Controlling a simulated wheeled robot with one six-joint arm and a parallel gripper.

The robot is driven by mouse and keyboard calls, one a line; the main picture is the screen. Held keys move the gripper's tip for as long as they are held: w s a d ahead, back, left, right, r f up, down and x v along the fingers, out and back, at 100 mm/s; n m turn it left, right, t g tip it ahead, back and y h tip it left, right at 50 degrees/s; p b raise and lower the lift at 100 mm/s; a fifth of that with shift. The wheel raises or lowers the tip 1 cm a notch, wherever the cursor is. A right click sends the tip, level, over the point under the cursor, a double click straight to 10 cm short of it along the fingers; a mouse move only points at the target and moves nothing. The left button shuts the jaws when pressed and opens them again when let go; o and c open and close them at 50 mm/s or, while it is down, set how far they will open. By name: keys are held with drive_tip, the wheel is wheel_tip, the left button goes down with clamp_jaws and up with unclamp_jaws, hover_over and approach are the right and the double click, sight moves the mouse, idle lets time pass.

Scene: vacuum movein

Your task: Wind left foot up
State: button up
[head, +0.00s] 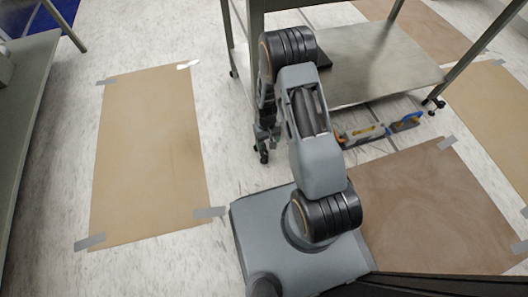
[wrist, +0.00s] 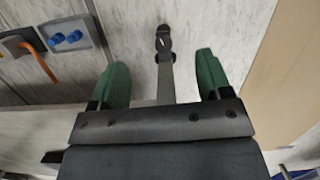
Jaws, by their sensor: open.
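The steel bench (head: 370,62) stands on thin legs with dark feet. In the wrist view, a dark foot (wrist: 163,40) with a grey leg (wrist: 166,82) shows between and slightly beyond my two green fingertips. My gripper (wrist: 163,70) is open, with a gap on each side of the leg and no visible contact. In the head view my gripper (head: 263,148) hangs low by the bench's near left leg.
A taped tan sheet (head: 150,155) lies at left, a brown sheet (head: 435,205) at right. Pale floor is clear between the tan sheet and the bench.

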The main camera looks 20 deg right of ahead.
sight(264, 152)
drive_tip(key=w+f+b, duration=0.1)
drive_tip(key=f+b, duration=0.1)
drive_tip(key=f, duration=0.4)
drive_tip(key=w+f+t+b, duration=0.1)
drive_tip(key=w+f+b, duration=0.1)
drive_tip(key=f, duration=0.5)
drive_tip(key=w+f+t+b, duration=0.1)
drive_tip(key=w+f+b, duration=0.1)
drive_tip(key=f, duration=0.5)
drive_tip(key=shift+w+n, duration=0.2)
drive_tip(key=shift+n, duration=0.2)
drive_tip(key=c, duration=0.9)
